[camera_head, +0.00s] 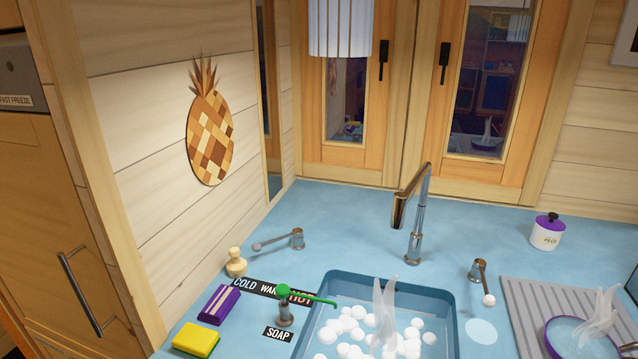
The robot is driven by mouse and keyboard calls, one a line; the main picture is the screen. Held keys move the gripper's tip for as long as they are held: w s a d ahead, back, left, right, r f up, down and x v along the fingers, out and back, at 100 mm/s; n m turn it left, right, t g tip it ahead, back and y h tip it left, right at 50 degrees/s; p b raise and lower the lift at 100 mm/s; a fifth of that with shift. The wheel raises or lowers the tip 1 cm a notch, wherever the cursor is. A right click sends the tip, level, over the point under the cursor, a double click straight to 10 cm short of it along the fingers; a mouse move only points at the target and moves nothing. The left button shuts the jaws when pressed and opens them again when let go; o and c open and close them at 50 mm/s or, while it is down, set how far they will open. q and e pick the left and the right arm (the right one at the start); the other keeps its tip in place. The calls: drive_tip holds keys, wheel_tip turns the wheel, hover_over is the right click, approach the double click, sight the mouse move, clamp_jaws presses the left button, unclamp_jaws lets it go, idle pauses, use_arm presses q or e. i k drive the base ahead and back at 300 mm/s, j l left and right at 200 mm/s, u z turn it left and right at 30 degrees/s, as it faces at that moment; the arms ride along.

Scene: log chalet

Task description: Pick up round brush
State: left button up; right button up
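A small pale wooden piece with a knob on top and a wide round base, which looks like the round brush (237,263), stands upright on the blue counter (340,222). It is near the left wall, behind the purple sponge and just left of the "COLD WARM HOT" label. Its underside is hidden, so I cannot see bristles. Neither of my grippers shows in the head view.
A purple sponge (221,305) and a yellow sponge (197,340) lie in front of it. A soap pump (284,308), a metal lever (297,240), a steaming sink (449,310), a tap (416,230) and a drying rack (517,302) with a steaming purple-rimmed pan stand to the right.

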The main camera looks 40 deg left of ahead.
sight(237, 267)
drive_tip(key=u, duration=0.4)
drive_tip(key=j+u, duration=0.1)
drive_tip(key=u, duration=0.3)
drive_tip(key=i+u, duration=0.1)
drive_tip(key=u, duration=0.75)
drive_tip(key=z, duration=1.75)
drive_tip(key=j+u, duration=0.1)
drive_tip(key=u, duration=1.6)
drive_tip(key=j+u, duration=0.25)
drive_tip(key=k+l, duration=0.05)
drive_tip(key=l, duration=0.05)
